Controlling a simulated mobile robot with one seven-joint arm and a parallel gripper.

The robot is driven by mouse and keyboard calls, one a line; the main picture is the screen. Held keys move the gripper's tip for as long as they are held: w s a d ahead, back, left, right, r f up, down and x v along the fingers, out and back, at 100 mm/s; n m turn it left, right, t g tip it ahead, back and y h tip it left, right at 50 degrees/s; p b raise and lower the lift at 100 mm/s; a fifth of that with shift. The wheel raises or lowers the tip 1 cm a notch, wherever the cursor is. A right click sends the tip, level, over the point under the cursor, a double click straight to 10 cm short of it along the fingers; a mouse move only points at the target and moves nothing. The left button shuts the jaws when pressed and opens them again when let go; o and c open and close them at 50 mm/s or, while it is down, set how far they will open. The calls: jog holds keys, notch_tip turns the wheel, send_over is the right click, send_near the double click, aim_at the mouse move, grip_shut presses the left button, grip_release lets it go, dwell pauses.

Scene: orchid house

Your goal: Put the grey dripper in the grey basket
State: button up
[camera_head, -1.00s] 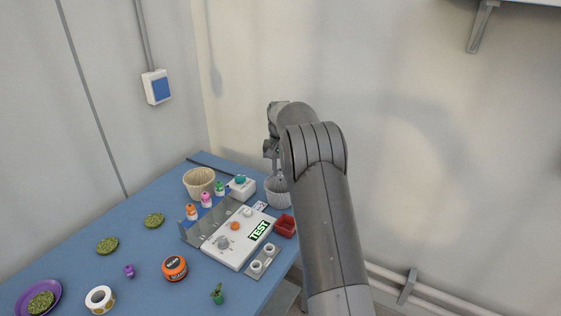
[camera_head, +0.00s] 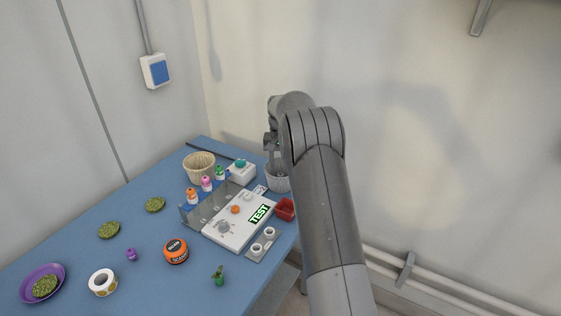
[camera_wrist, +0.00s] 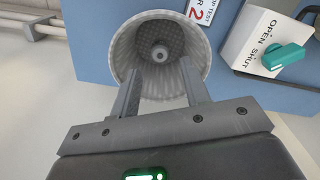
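The grey basket (camera_head: 277,182) stands at the back right edge of the blue table, partly covered by my arm. In the wrist view I look down into the basket (camera_wrist: 122,48). A small round grey piece, seemingly the grey dripper (camera_wrist: 160,54), lies at the bottom near the middle. My gripper (camera_wrist: 160,68) has its two fingers apart, with nothing between them. The fingertips are over the basket's mouth; how deep they reach is unclear.
A white box with a teal knob (camera_wrist: 283,57) stands close to the right of the basket in the wrist view. A white TEST panel (camera_head: 232,222), red tray (camera_head: 285,209) and cream basket (camera_head: 199,167) are nearby. The table's front left has loose items.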

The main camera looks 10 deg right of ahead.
aim_at(281, 174)
jog(key=shift+o, duration=0.5)
jog(key=shift+r, duration=0.15)
notch_tip(281, 174, up, 7)
dwell(0.4)
jog(key=s+a+r+n+t, duration=0.1)
jog(key=s+a+r, duration=0.1)
jog(key=s+r, duration=0.75)
jog(key=s+a+r+n+t, duration=0.1)
jog(key=s+a+r+t, duration=0.1)
jog(key=s+r, duration=0.75)
jog(key=s+a+f+t, duration=0.1)
jog(key=s+f, duration=0.3)
jog(key=s, duration=1)
jog(key=s+a+f+n+t, duration=0.1)
jog(key=s+f, duration=0.2)
jog(key=s, duration=1)
jog(key=shift+s+a+f+n+t, duration=0.2)
jog(key=shift+s+f+n+t, duration=0.1)
jog(key=shift+s+f, duration=0.05)
